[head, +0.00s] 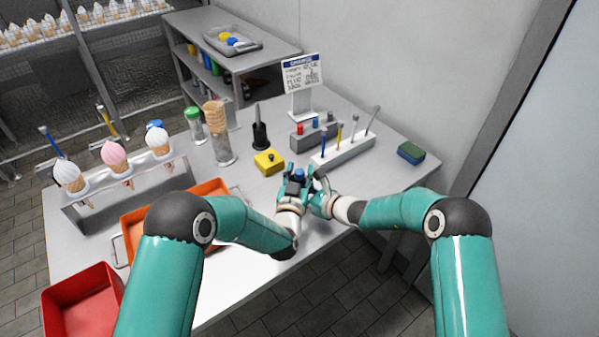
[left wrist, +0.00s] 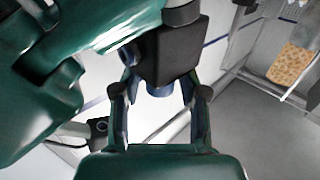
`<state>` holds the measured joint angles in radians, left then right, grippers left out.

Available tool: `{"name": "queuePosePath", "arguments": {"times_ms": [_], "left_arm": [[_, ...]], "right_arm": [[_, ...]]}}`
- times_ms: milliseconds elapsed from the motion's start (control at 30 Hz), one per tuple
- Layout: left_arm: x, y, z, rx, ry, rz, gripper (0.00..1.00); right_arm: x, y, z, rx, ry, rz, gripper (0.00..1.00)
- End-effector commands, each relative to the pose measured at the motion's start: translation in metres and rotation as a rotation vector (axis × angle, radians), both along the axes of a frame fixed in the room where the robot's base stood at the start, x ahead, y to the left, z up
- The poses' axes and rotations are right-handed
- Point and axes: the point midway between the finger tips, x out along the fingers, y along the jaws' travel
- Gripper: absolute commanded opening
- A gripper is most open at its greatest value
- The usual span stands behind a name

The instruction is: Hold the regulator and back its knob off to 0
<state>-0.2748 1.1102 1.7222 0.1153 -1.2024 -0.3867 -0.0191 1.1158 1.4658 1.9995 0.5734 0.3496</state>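The regulator is a dark block (left wrist: 172,52) with a blue knob (head: 298,173); blue also shows below the block in the left wrist view (left wrist: 158,89). My left gripper (head: 296,187) holds the block above the front of the table, with its two fingers (left wrist: 162,92) on either side of it. My right gripper (head: 320,192) is close beside it on the right, its fingers near the regulator. Whether they touch the knob is hidden. The knob's setting is too small to read.
A yellow block (head: 269,162) with a black knob stands behind the grippers. A tool rack (head: 343,152) and a sign (head: 302,73) stand behind and right. The cone rack (head: 120,195), orange tray (head: 135,221) and red bin (head: 82,300) are left. A sponge (head: 411,153) lies right.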

Motion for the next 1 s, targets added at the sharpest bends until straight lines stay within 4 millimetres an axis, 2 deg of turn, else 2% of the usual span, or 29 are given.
{"name": "queuePosePath", "arguments": {"times_ms": [33, 200, 667, 1000], "left_arm": [[-0.0001, -0.0001, 0.0001, 0.0, 0.0, 0.0, 0.29], [-0.0002, -0.0001, 0.0002, 0.0, 0.0, 0.0, 0.01], [0.0008, 0.0009, 0.0008, -0.002, -0.002, -0.063, 0.0], [0.0016, 0.0025, 0.0013, -0.005, -0.004, -0.293, 0.0]], "right_arm": [[0.0001, 0.0, 0.0005, 0.001, -0.001, 0.0, 0.01], [0.0001, 0.0, 0.0005, 0.001, -0.001, 0.0, 0.01], [0.0001, 0.0001, 0.0005, 0.0, -0.001, 0.0, 0.01], [-0.0002, 0.0005, 0.0002, 0.0, -0.001, 0.001, 0.01]]}}
